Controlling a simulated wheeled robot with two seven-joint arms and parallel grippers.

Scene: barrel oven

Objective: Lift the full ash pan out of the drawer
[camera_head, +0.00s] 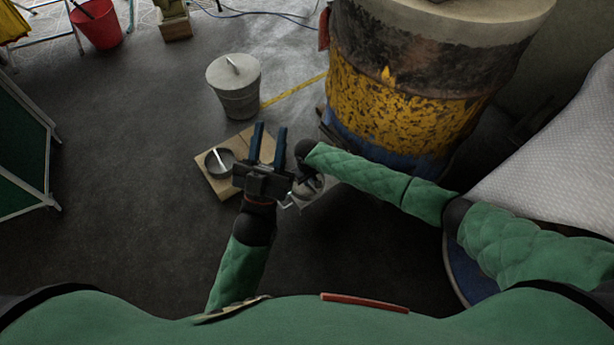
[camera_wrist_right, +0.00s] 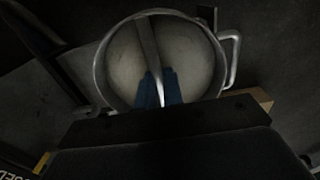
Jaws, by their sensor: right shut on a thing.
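The ash pan (camera_wrist_right: 190,60) is round and metal, with pale ash inside and a strap handle (camera_wrist_right: 150,50) across its top. My right gripper (camera_wrist_right: 161,82) is shut on that handle, its blue fingers on either side of the strap. In the head view the pan (camera_head: 308,187) is mostly hidden by my right gripper and forearm. I cannot make out the drawer clearly or tell whether the pan is clear of it. My left gripper (camera_head: 269,128) is open and empty, its two blue fingers apart, left of the right gripper.
A dark round pan with a handle (camera_head: 213,168) sits on a wooden board (camera_head: 230,194) left of my left gripper. A lidded metal bin (camera_head: 238,100) stands behind. The yellow barrel oven (camera_head: 400,105) stands at right.

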